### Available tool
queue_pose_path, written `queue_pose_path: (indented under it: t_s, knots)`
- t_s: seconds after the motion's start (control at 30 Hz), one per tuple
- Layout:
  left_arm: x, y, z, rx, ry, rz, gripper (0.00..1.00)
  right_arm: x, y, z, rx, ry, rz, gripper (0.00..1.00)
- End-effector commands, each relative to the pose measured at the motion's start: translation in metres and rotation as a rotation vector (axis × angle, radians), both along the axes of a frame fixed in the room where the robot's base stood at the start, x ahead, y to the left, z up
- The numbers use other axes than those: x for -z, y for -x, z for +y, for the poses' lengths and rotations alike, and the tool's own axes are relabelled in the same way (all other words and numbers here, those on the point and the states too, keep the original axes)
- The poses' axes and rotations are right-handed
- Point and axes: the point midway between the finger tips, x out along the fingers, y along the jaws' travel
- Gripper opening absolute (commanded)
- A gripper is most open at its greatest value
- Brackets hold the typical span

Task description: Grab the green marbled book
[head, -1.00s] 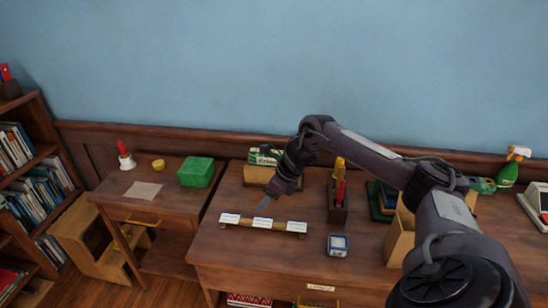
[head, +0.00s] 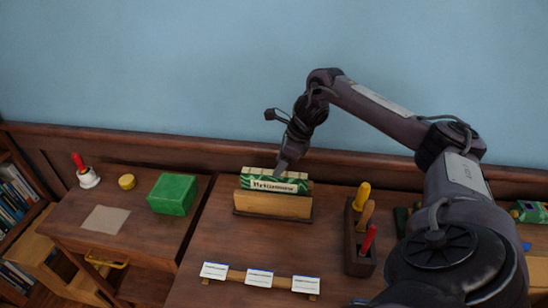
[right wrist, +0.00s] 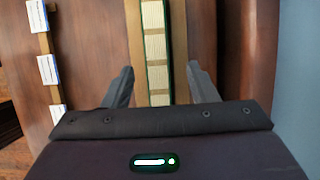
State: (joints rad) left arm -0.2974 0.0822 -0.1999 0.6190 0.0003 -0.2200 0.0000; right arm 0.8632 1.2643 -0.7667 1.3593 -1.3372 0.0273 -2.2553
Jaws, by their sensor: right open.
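The green marbled book (head: 262,184) stands upright in a wooden holder (head: 270,205) at the back of the desk, with a pale label facing front. In the right wrist view the book (right wrist: 154,50) shows its cream page edge and green cover edges from above. My right gripper (head: 281,167) is above the book in the head view. In the right wrist view the open fingers of my right gripper (right wrist: 162,86) are on either side of the book's line, with space on both sides. Whether the fingertips reach down past the book's top is unclear. My left gripper is not in view.
A low rack with white cards (head: 259,277) lies at the desk's front. A dark block with colored handles (head: 357,240) stands to the right. The wall (head: 200,70) is behind.

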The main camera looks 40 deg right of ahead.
Motion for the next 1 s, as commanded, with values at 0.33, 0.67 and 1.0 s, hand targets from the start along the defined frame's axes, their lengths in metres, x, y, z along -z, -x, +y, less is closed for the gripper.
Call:
queue_pose_path:
  t_s: [0.33, 0.67, 1.0]
  knots:
    - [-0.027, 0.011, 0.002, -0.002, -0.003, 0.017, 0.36, 0.039, -0.011, 0.013, 0.000, -0.002, 0.006, 0.53]
    - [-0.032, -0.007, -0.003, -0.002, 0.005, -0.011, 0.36, 0.064, -0.019, 0.017, 0.001, 0.000, 0.000, 0.53]
    - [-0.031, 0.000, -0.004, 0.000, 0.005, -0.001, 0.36, 0.064, -0.018, 0.017, 0.001, 0.000, 0.001, 0.23]
